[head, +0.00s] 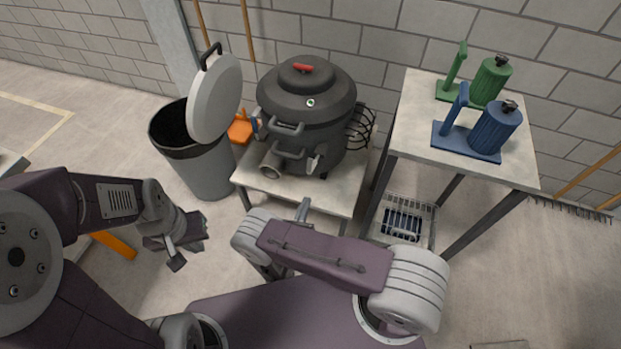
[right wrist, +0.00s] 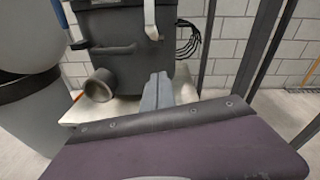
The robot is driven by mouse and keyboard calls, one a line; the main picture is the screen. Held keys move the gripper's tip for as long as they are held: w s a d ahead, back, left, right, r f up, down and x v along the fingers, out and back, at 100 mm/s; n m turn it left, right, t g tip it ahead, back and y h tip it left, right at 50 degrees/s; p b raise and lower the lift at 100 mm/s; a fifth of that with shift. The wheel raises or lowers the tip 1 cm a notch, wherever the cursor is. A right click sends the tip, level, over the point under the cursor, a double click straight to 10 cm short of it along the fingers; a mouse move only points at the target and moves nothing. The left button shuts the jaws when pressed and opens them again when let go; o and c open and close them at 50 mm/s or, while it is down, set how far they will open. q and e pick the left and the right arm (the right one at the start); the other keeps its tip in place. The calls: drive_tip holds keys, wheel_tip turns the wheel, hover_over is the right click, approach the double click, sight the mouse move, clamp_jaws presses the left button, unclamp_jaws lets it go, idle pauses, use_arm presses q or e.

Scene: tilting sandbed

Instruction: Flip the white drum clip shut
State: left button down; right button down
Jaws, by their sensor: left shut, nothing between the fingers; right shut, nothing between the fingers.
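The dark grey drum (head: 308,115) stands on a pale low table, its lid on top with a red handle. The white drum clip (head: 316,162) is low on the drum's front right and appears to stick out from the wall. In the right wrist view the clip (right wrist: 150,18) shows at the top, cut by the frame edge. My right gripper (head: 303,208) is shut and empty, in front of the table and below the clip. Its closed fingers show in the right wrist view (right wrist: 157,92), apart from the clip. My left gripper (head: 188,240) is shut and empty, low at the left.
A grey bin (head: 205,165) with its pale lid (head: 216,98) raised stands left of the drum. A taller table (head: 408,140) at right holds green and blue pumps.

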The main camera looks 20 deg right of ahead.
sight(314, 164)
drive_tip(key=w+d+r, duration=0.3)
drive_tip(key=w, duration=0.4)
drive_tip(key=shift+w+d, duration=0.4)
drive_tip(key=shift+a, duration=0.1)
